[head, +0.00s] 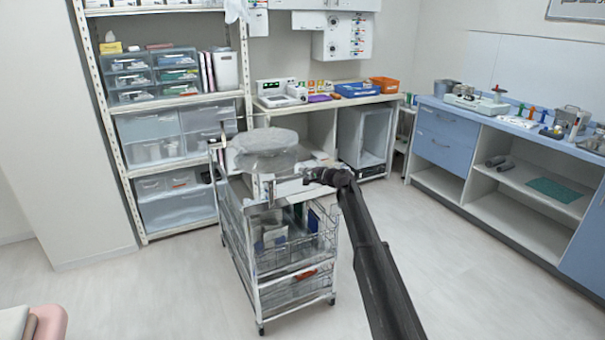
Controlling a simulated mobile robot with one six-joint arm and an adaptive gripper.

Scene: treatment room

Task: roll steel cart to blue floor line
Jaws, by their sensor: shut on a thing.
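The steel cart (290,273) stands upright on the floor in the middle of the head view. It has wire baskets, a top shelf and casters. A cloudy, rounded clear thing (265,150) sits on its top. My gripper (314,176) is at the cart's near right top edge, shut on the cart there. The exact grip point is small and partly hidden by the dark gripper body. I see no blue floor line in this view.
A white shelf rack (128,183) with drawers stands behind the cart at left. A counter (330,103) is behind it, and a blue-fronted cabinet (440,150) is at right. Pink padded furniture (50,323) is at lower left. Pale floor is open at left and right.

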